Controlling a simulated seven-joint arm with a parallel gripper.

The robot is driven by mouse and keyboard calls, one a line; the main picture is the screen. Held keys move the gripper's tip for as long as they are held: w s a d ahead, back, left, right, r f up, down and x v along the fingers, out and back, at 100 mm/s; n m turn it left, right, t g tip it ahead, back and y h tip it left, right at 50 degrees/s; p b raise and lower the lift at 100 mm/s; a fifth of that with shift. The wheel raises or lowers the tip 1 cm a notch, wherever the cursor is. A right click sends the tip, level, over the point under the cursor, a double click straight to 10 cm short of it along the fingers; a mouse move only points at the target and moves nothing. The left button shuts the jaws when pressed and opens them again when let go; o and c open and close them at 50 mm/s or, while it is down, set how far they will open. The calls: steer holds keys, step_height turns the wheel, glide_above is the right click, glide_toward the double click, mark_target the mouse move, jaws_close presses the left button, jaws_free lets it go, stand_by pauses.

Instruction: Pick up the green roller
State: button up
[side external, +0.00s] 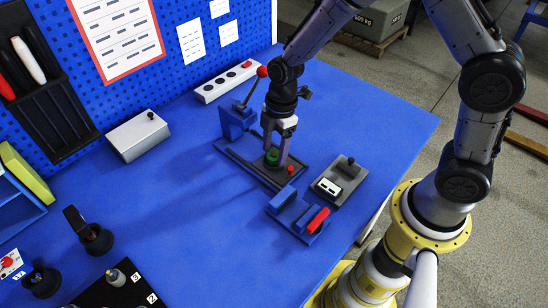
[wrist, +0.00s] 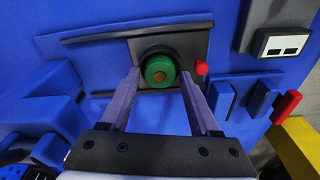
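In the wrist view my gripper (wrist: 160,75) is open. I cannot tell the exact height of the fingertips against the roller.
A small red knob (wrist: 201,67) stands close right of the roller. A blue block with a red-balled lever (side external: 262,72) rises behind my gripper. A blue fixture with a red bar (side external: 318,220) and a grey switch box (side external: 338,182) lie nearby. The table's left middle is clear.

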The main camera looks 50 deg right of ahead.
jaws_close()
steer(key=shift+r, duration=0.1)
